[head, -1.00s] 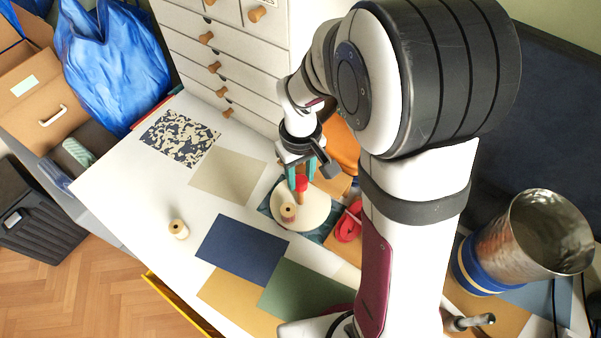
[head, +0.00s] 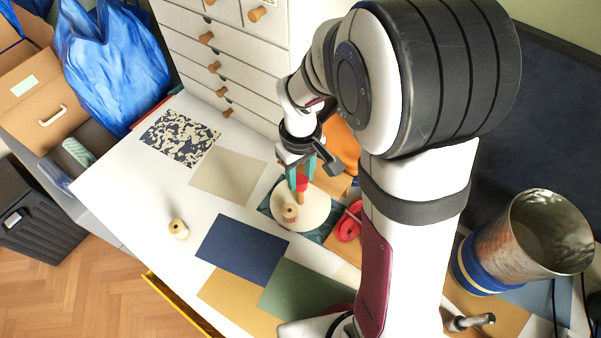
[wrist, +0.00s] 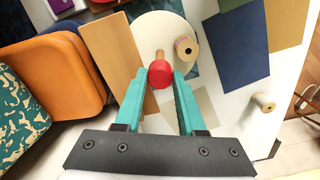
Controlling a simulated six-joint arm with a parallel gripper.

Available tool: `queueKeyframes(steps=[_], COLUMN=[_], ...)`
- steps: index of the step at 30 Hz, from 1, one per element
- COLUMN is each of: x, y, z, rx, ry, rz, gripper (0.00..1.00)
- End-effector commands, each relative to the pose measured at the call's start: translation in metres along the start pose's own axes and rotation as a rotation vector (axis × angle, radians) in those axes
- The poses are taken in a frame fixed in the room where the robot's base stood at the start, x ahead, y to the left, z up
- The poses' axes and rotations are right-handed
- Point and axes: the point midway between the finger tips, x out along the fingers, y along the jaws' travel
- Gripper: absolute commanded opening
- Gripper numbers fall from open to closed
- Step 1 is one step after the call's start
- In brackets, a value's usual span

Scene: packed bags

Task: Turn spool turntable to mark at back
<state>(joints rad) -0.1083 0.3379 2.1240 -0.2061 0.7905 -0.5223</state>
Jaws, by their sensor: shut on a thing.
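The turntable (head: 320,207) is a round cream disc on a dark blue patterned sheet. A wooden spool (head: 290,211) stands on its near-left part; it also shows in the wrist view (wrist: 184,47). A red knob (wrist: 161,74) on a wooden peg rises from the disc. My gripper (head: 301,180) comes down from above with its teal fingers shut on the red knob. In the wrist view, the fingertips (wrist: 161,77) are on either side of the knob. I cannot make out a mark at the back; my arm and fingers cover part of that area.
A second spool (head: 178,230) stands apart on the white table. Flat coloured sheets, including a navy one (head: 242,249), lie around. A red object (head: 348,226) is close to the disc's right. Drawers (head: 222,75) stand behind, and a metal pot (head: 535,238) stands far right.

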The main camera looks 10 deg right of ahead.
Motion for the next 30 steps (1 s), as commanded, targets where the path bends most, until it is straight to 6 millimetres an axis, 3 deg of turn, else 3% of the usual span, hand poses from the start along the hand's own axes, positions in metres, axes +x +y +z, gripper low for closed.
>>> queueKeyframes(steps=[30], x=[-0.0010], y=[-0.0002], z=[-0.0006], rx=[-0.502], ry=[0.002], rz=[0.000], gripper=[0.00])
